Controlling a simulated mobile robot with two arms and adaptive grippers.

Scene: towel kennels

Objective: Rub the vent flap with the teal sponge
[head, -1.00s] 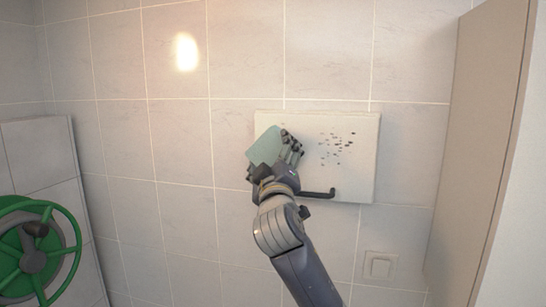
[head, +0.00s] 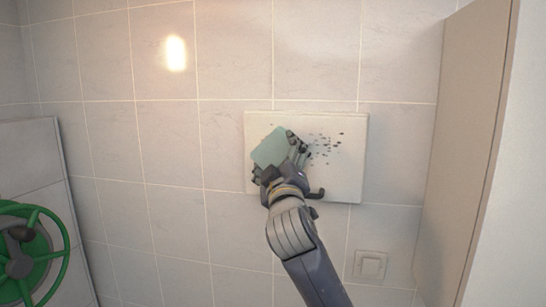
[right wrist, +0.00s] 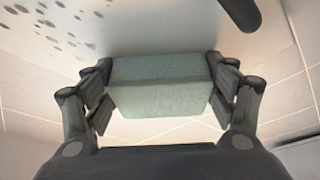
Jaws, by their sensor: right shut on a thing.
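The vent flap (head: 345,180) is a pale panel on the tiled wall, with a cluster of dark specks on its right half. A dark handle (head: 316,194) shows at its lower edge, partly behind my right arm. My right gripper (head: 280,158) is shut on the teal sponge (head: 270,147), in front of the flap's left half. In the right wrist view the sponge (right wrist: 160,85) sits squarely between both fingers, with the speckled flap (right wrist: 150,25) beyond it. Whether the sponge touches the flap I cannot tell. My left gripper is not in view.
A green handwheel (head: 32,255) stands at the lower left by a tiled ledge (head: 32,155). A beige partition (head: 465,140) stands at the right. A switch plate (head: 370,265) is on the wall below the flap. The wall left of the flap is clear.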

